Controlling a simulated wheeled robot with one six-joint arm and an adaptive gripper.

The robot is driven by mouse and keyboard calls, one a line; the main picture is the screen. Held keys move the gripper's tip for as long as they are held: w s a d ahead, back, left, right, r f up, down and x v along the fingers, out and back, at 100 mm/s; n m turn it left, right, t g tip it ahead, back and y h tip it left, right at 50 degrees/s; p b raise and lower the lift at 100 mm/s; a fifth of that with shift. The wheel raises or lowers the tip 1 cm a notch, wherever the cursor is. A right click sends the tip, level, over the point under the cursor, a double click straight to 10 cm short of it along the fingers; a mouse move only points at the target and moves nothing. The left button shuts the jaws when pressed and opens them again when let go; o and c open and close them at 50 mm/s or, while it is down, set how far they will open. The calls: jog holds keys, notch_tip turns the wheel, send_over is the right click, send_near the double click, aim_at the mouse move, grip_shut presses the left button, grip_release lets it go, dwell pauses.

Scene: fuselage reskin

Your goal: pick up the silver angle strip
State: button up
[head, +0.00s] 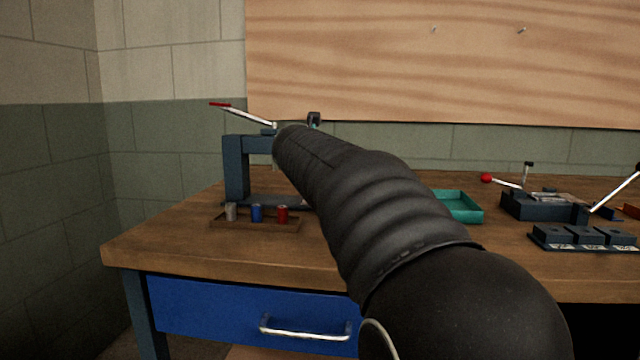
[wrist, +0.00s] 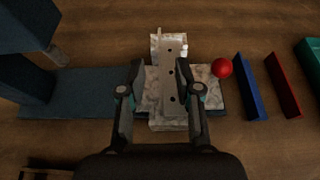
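The silver angle strip (wrist: 171,75) shows in the wrist view as a pale narrow piece with dark holes, lying lengthwise over a mottled light block on a dark blue base. My gripper (wrist: 160,68) is open, with one finger on each side of the strip. The right finger is close to the strip's edge, and a gap shows on the left. I cannot tell whether either finger touches it. In the head view my arm hides the strip and most of the gripper.
A blue press frame (wrist: 25,40) stands left of the strip. A red ball (wrist: 221,68), blue bar (wrist: 250,86) and red bar (wrist: 283,85) are to the right. A teal tray (head: 460,207), clamp fixture (head: 540,206) and small rack (head: 255,224) are on the wooden bench (head: 170,240).

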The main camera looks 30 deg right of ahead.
jog(key=x, duration=0.3)
jog(key=shift+w+d, duration=0.1)
jog(key=shift+w, duration=0.1)
grip_shut()
jog(key=shift+r, duration=0.55)
jog(key=r+p, duration=0.1)
jog(key=r, duration=0.1)
jog(key=r+p, duration=0.1)
jog(key=r, duration=0.1)
jog(key=shift+s+d, duration=0.15)
jog(key=shift+d, duration=0.25)
jog(key=s+d+r+p, duration=0.3)
jog(key=d+r, duration=0.3)
jog(key=d, duration=0.4)
jog(key=shift+d, duration=0.25)
